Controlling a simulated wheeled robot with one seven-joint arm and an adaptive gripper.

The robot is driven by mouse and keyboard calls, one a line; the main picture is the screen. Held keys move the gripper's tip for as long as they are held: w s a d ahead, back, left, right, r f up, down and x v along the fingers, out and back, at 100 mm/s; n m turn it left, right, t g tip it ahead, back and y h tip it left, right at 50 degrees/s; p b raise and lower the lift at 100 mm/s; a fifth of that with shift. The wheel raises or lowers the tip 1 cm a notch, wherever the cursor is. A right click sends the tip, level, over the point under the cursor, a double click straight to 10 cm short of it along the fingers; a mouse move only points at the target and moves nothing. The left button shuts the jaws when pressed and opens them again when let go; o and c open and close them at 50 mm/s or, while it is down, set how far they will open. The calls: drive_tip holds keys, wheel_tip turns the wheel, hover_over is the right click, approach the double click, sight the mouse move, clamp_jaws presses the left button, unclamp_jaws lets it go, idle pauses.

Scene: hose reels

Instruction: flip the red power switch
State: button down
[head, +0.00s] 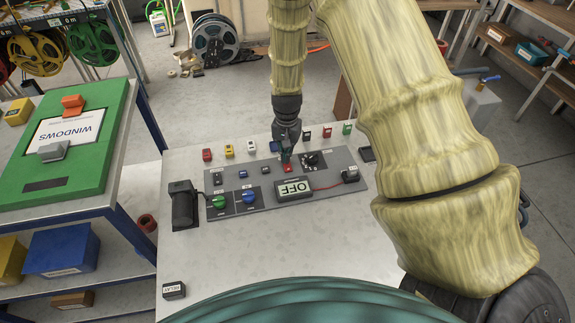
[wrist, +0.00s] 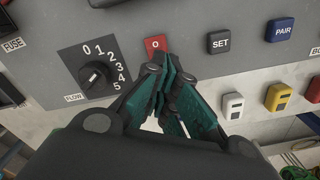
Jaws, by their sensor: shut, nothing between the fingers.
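The red power switch (head: 287,168) is a small red block on the grey control panel (head: 325,180), at the panel's back edge. In the wrist view the red switch (wrist: 155,45) shows a "0" mark, just beyond my fingertips. My gripper (head: 286,157) points down over it, and also shows in the wrist view (wrist: 166,62). Its teal fingers are closed together with nothing between them. The fingertips cover the switch's lower right corner in the wrist view; I cannot tell whether they touch it. A display (head: 293,188) in front of the switch reads OFF.
A 0–5 flow dial (wrist: 94,76) is left of the switch in the wrist view; SET (wrist: 220,41) and PAIR (wrist: 284,29) buttons are right. Green (head: 219,201) and blue (head: 249,196) knobs sit on the panel. The table's front is mostly clear, with a RELAY box (head: 174,290).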

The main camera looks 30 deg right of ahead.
drive_tip(key=shift+w+f, duration=0.15)
drive_tip(key=shift+f, duration=0.1)
drive_tip(key=shift+f+b, duration=0.5)
drive_tip(key=shift+f, duration=0.45)
idle(0.8)
drive_tip(key=shift+r, duration=0.1)
drive_tip(key=shift+r+p, duration=2.5)
drive_tip(key=shift+r, duration=0.95)
